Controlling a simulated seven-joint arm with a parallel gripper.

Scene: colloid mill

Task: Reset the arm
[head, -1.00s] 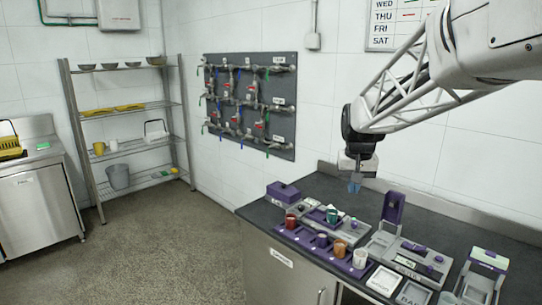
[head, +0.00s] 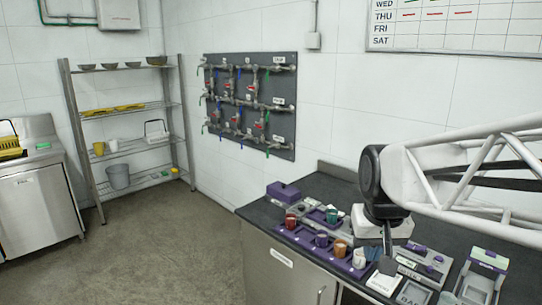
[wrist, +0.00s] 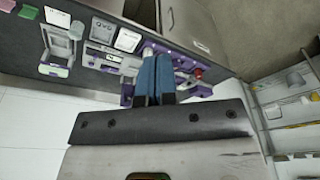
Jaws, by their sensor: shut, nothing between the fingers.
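My gripper (wrist: 152,58) shows in the wrist view as two blue fingers side by side, shut with nothing between them. It is over the dark counter, seen against the purple tray (wrist: 187,72). In the head view my arm comes in from the right edge and reaches low over the counter. The arm hides part of the purple and grey machine in the middle of the counter.
The dark counter (head: 325,182) carries the purple tray (head: 291,234) with several cups, a purple box (head: 283,192), a grey device with a purple lid (head: 482,282) and white labelled trays (head: 383,281). A pipe panel (head: 250,100) hangs on the wall. The floor at left is clear.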

